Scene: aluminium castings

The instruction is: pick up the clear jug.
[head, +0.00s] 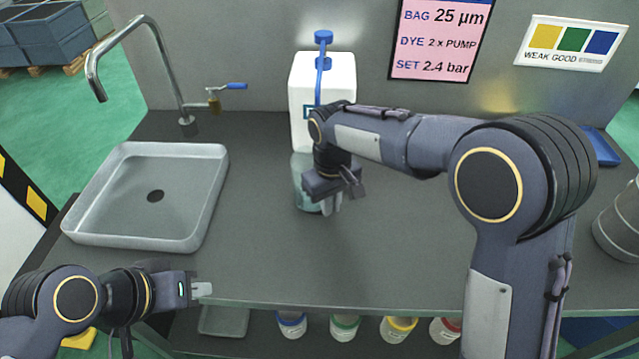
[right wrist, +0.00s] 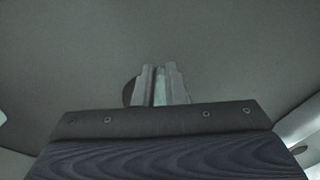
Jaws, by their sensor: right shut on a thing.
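The clear jug (head: 302,192) stands upright on the grey worktop in the head view, in front of the white container with the blue pump. My right gripper (head: 333,203) is at the jug's right side and hides much of it. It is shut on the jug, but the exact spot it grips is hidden. In the right wrist view the two fingers (right wrist: 158,88) are close together with a thin pale greenish strip between them. My left gripper (head: 203,289) is near the front left edge of the worktop, away from the jug; its finger gap is unclear.
A sink basin (head: 215,180) with a tap (head: 165,60) is at the left. The white pump container (head: 305,85) stands just behind the jug. A blue tray (head: 602,147) and a grey cylinder (head: 620,220) are at the right. Several lidded jars stand below the front edge.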

